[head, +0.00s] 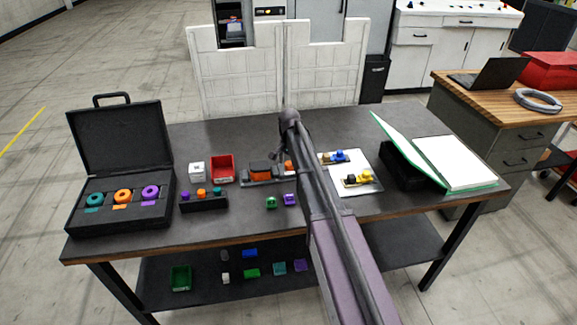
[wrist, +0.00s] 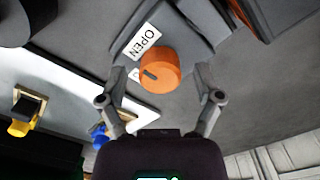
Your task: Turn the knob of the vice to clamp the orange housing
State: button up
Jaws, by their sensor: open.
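The vice (head: 258,182) is a low grey fixture near the middle of the table. The orange housing (head: 261,166) sits in it between dark jaws. The orange knob (head: 289,167) is at the vice's right end, partly hidden by my arm. In the wrist view the knob (wrist: 158,70) is a round orange cap with a dark mark, beside a white label (wrist: 146,39) reading OPEN. A second label is mostly covered by the knob. My gripper (wrist: 161,80) is open, its fingers on either side of the knob with visible gaps. An orange edge, perhaps the housing, shows at the upper right.
A white board (head: 351,191) with blue and yellow fixtures lies right of the vice. A red bin (head: 221,169) and white block (head: 197,172) stand left. An open black case (head: 119,160) is at far left.

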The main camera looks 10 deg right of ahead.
jog(key=c, duration=1.2)
jog(key=shift+o, duration=0.2)
jog(key=shift+a, duration=0.15)
